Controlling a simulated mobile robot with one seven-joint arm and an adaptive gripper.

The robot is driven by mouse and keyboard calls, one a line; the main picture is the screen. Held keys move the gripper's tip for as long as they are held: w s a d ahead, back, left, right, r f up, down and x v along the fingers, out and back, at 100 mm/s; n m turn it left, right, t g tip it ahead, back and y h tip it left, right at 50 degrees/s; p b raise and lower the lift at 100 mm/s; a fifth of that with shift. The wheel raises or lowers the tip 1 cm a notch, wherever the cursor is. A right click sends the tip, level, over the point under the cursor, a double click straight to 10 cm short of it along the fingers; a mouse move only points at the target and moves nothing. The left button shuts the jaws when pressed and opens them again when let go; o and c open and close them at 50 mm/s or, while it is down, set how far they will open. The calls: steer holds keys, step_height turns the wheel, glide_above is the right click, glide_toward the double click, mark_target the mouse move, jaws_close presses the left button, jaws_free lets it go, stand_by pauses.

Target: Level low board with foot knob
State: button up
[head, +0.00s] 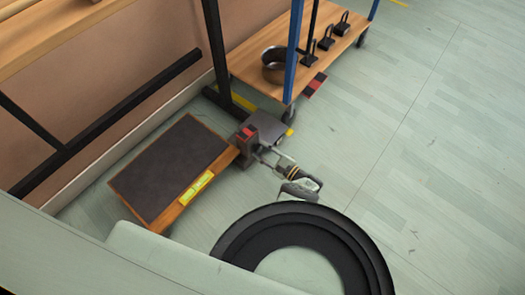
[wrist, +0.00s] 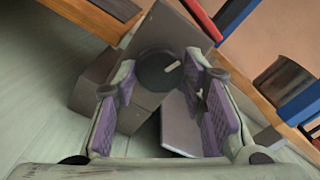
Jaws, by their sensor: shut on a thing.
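The low board (head: 172,165) lies near the floor along the wall in the head view, with a dark top and a wooden rim. A yellow level strip (head: 196,188) is on its near right edge; its bubble is too small to read. At the board's right corner is a grey foot block with a red part (head: 246,134). My gripper (head: 263,152) reaches this corner from the lower right. In the wrist view, the round dark foot knob (wrist: 158,70), with a pale mark, sits between the purple finger pads of my gripper (wrist: 161,76). The gripper is shut on it.
A wheeled wooden cart (head: 285,65) with a metal pot (head: 275,66) and several dark weights stands behind the corner. A blue post (head: 294,50) and black frame legs (head: 216,50) rise close by. The floor (head: 430,150) at right is clear.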

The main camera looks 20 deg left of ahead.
steer(key=n, duration=0.6)
steer(key=shift+s, duration=0.1)
steer(key=n, duration=0.6)
stand_by(0.4)
steer(key=shift+d, duration=0.1)
steer(key=o, duration=1.2)
steer(key=shift+c, duration=0.2)
steer(key=v, duration=1.2)
